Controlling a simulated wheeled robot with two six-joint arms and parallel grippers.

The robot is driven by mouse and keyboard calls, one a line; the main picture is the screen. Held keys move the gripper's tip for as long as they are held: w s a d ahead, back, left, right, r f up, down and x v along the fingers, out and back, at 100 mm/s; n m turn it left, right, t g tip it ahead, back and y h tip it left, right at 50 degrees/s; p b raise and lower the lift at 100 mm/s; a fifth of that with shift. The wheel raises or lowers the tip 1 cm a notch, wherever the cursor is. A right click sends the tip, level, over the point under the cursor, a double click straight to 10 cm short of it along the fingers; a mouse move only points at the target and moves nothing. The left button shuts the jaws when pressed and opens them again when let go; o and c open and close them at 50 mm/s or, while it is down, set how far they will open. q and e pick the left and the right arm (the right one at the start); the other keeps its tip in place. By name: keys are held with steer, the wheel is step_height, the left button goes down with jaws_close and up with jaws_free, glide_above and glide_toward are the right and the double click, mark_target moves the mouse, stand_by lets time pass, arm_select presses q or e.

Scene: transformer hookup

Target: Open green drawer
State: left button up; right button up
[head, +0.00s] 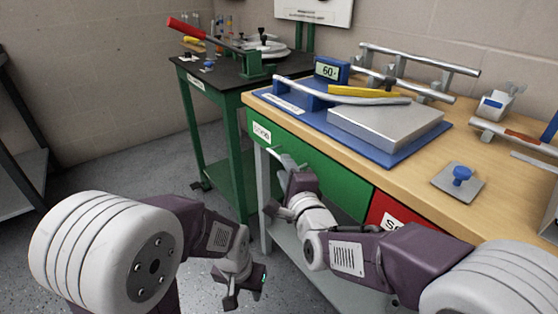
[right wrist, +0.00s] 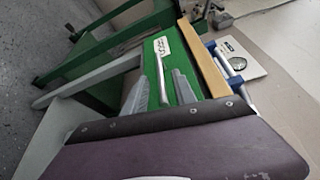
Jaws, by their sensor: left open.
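The green drawer (head: 325,172) is in the left front of the wooden-topped bench and looks shut. It also shows in the right wrist view (right wrist: 185,65), with its silver bar handle (right wrist: 162,70). My right gripper (head: 287,163) is at the drawer front by the handle. In the right wrist view its grey fingers (right wrist: 160,92) stand apart, with the handle appearing between them; whether they touch it is unclear. My left gripper (head: 240,292) is open and empty, low over the floor, left of the bench.
A red drawer (head: 391,217) is right of the green one. The bench top (head: 490,205) carries a blue scale board (head: 395,153) with a metal block, and rails. A green-framed table (head: 222,95) stands behind left.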

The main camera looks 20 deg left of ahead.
steer(key=b+x, duration=0.1)
steer(key=x, duration=0.4)
steer(key=shift+w+a, duration=0.1)
steer(key=shift+w, duration=0.15)
jaws_close()
stand_by(1.1)
